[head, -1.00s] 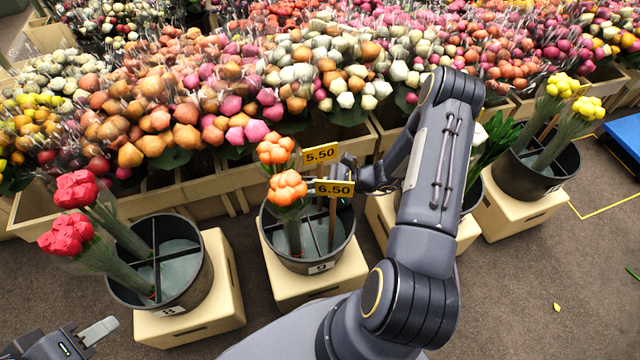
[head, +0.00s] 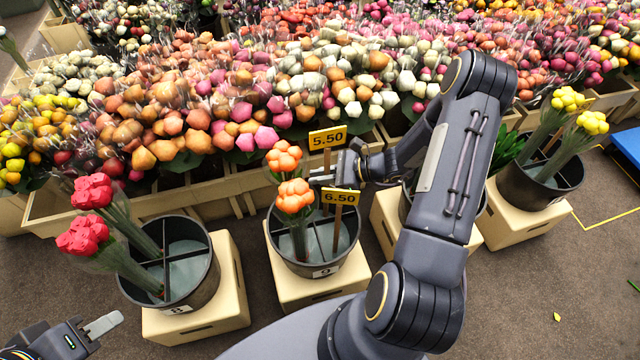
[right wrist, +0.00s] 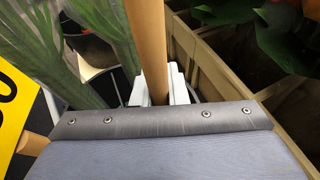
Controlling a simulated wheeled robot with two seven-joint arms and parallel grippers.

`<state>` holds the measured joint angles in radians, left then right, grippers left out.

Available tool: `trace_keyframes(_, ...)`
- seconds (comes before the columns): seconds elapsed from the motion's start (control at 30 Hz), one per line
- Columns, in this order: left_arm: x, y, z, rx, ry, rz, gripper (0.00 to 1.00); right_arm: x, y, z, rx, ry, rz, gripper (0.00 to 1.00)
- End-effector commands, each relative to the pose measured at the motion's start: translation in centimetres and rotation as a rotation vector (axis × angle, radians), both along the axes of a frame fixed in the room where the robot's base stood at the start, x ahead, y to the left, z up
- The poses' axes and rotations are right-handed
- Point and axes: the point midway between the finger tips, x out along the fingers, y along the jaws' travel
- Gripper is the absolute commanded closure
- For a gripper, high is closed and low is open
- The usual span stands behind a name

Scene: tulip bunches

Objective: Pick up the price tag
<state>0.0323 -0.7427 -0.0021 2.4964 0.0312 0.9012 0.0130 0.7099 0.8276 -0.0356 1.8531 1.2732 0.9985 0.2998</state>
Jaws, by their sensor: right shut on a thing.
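Two yellow price tags on wooden sticks show in the head view: the 5.50 tag (head: 327,138), and the 6.50 tag (head: 340,197) lower and nearer me. My right gripper (head: 326,177) is shut on the 5.50 tag's stick, above bucket 9 (head: 354,238). In the right wrist view the stick (right wrist: 150,45) runs between the pale fingers (right wrist: 157,88). The 6.50 tag's edge (right wrist: 14,105) shows at the left there. The stick's lower end is hidden. My left gripper (head: 100,326) is at the lower left, away from the tags; its opening is unclear.
Orange tulip bunches (head: 294,196) stand in bucket 9 close beside the gripper. Bucket 8 (head: 205,262) holds red tulips (head: 84,235) at the left. A bucket with yellow tulips (head: 566,185) stands right. Crates of flowers (head: 210,183) line the back.

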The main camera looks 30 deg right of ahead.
Motion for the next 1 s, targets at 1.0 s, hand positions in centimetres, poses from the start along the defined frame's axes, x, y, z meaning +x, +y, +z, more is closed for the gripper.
trace_keyframes(1.0, 0.0, 0.0, 6.1, 0.0, 0.0, 0.0, 0.64, 0.0, 0.0, 19.2, 0.0, 0.0, 0.001, 1.0)
